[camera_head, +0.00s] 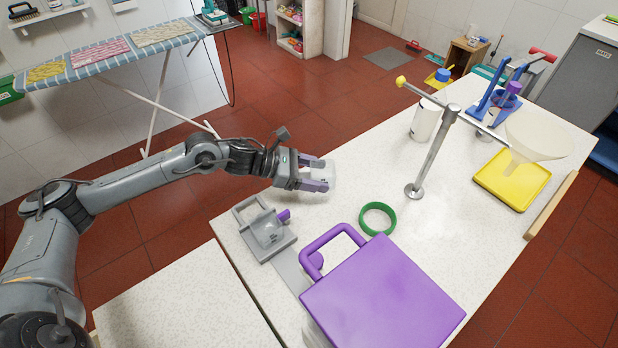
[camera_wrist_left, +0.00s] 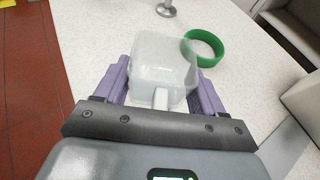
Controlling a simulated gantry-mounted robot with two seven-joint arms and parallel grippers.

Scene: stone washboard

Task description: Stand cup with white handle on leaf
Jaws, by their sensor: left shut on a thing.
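A translucent, whitish cup (camera_wrist_left: 165,72) with a short white handle (camera_wrist_left: 160,98) sits between the purple fingers of my left gripper (camera_head: 321,175). The gripper is shut on it, and the handle points back toward the wrist. In the head view the cup (camera_head: 333,172) shows only partly past the fingers, over the table's left edge area. I cannot tell whether its base touches the table. Nothing in view is clearly recognisable as the leaf. My right gripper is not in view.
On the speckled white table (camera_head: 345,215) are a green ring (camera_head: 377,218), a grey device (camera_head: 268,236), a large purple block with a handle (camera_head: 385,295), a metal post (camera_head: 432,155), a white cylinder (camera_head: 425,119) and a yellow tray (camera_head: 512,190). Table surface between the cup and post is clear.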

